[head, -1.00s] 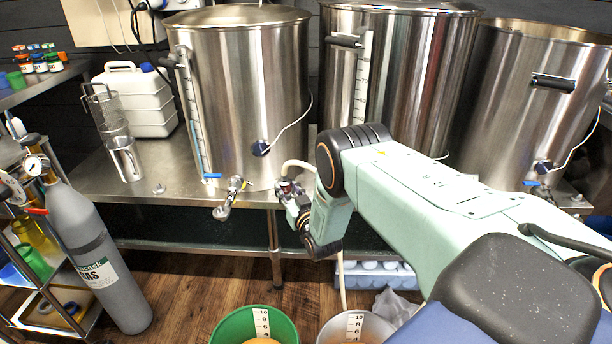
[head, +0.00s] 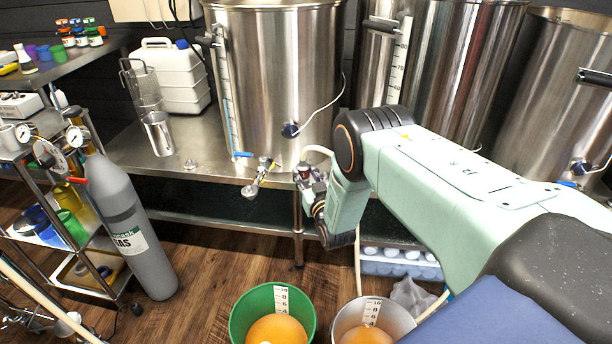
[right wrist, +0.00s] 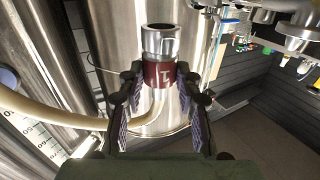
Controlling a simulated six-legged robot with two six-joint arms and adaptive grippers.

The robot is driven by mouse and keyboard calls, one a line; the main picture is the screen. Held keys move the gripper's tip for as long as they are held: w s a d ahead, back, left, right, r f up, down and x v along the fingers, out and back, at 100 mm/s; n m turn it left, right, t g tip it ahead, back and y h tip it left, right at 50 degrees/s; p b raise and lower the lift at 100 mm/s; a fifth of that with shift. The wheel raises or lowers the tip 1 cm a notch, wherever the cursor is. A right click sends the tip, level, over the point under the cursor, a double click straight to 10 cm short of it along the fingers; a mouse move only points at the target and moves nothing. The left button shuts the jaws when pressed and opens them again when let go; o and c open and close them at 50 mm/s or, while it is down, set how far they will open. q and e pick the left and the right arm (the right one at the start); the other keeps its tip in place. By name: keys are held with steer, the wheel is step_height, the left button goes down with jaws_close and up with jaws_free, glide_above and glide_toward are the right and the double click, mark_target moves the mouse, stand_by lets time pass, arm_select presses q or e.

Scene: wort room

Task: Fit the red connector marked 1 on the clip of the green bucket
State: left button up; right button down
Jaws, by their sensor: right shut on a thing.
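The red connector (right wrist: 159,73) marked 1 has a silver metal collar and a cream hose running from it. My right gripper (right wrist: 156,90) is shut on the connector, with one finger pad on each side. In the head view my right gripper (head: 312,190) holds it in front of the bench edge, near the first kettle's tap (head: 258,178). The green bucket (head: 240,310) stands on the floor below, with an orange content and a white scale strip inside. I cannot make out its clip. My left gripper is not in view.
A grey bucket (head: 340,325) stands right of the green one. Steel kettles, the nearest on the left (head: 270,80), stand on the steel bench (head: 220,195). A grey gas cylinder (head: 130,225) and a shelf cart (head: 95,255) are at left.

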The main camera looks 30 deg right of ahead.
mark_target(305, 162)
steer(key=shift+r+p, duration=1.3)
steer(key=shift+r, duration=0.5)
